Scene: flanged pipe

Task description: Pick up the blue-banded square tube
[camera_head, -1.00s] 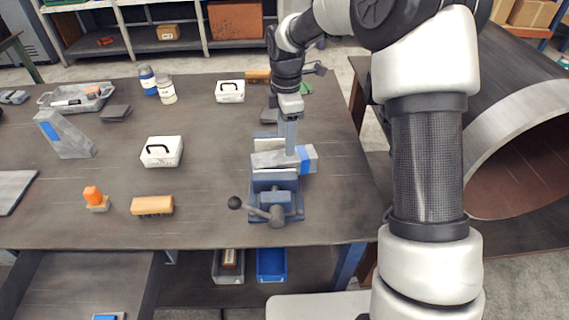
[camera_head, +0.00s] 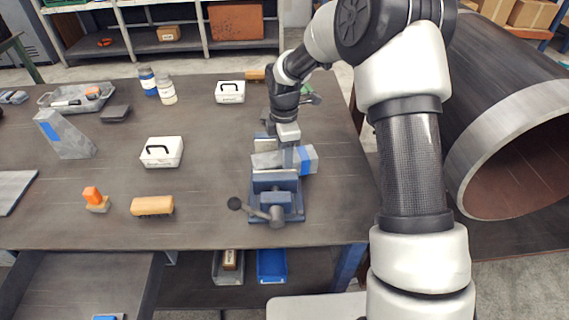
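The blue-banded square tube (camera_head: 307,160) is grey with a blue band near its right end. It lies crosswise at the vise (camera_head: 276,205), which stands on the workbench near its right front. Whether the jaws clamp it cannot be told. My gripper (camera_head: 289,158) points down from above, with its fingers at the tube just left of the blue band. The fingertips are hard to make out, so whether they are open or shut on the tube is unclear.
A grey tapered piece with a blue patch (camera_head: 66,137) stands at the left of the workbench (camera_head: 218,185). White cases (camera_head: 162,152), a wooden brush (camera_head: 152,206) and two bottles (camera_head: 166,90) stand about. A large pipe (camera_head: 500,150) lies right of the bench.

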